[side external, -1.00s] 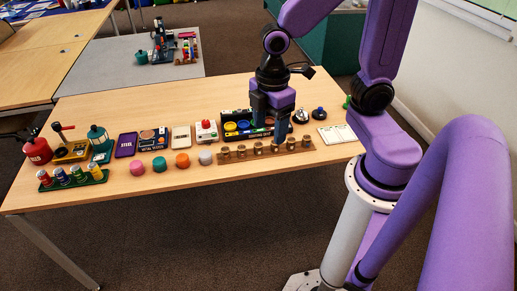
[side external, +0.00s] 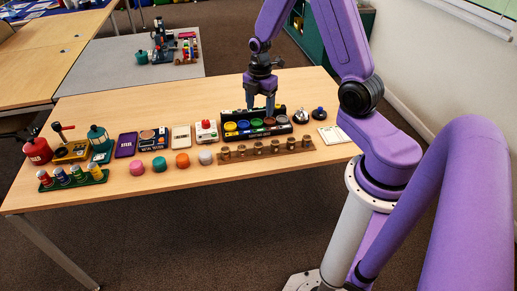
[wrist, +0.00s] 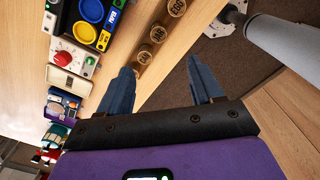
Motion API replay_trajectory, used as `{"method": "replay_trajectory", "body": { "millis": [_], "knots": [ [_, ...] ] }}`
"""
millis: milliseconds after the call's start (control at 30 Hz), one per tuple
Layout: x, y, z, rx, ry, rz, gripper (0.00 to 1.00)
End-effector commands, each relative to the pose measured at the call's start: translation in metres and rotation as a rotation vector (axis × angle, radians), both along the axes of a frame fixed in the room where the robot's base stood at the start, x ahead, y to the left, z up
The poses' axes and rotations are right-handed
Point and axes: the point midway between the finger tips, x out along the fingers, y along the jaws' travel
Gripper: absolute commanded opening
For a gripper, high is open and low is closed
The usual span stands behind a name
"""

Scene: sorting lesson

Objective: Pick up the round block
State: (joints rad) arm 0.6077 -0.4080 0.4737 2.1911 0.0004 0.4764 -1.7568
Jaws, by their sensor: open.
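Several round blocks stand in a row near the table's front edge in the side view: a pink one (side external: 137,167), a teal one (side external: 159,164), an orange one (side external: 182,160) and a whitish one (side external: 205,158). I cannot tell which one the task means. My gripper (side external: 260,107) is open and empty, pointing down over the black sorting tray (side external: 257,137), behind and to the right of these blocks. In the wrist view my gripper's fingers (wrist: 160,66) are spread apart with nothing held between them.
Brown cylinders stand on a wooden strip (side external: 234,157) in front of the tray. A box with a red knob (side external: 206,130) is left of the tray. A green rack of small bottles (side external: 73,182) is at the left. Bare table lies along the front edge.

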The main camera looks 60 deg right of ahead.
Motion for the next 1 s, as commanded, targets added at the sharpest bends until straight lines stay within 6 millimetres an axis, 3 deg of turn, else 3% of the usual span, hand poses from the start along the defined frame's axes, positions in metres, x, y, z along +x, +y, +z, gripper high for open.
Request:
{"method": "replay_trajectory", "body": {
  "millis": [167, 800, 1000],
  "knots": [
    [0.0, -0.002, -0.016, 0.001, 0.003, 0.006, 0.66],
    [0.0, -0.002, -0.107, 0.0, 0.002, 0.003, 0.66],
    [0.001, -0.002, -0.121, 0.0, 0.0, 0.003, 0.66]
  ]
}}
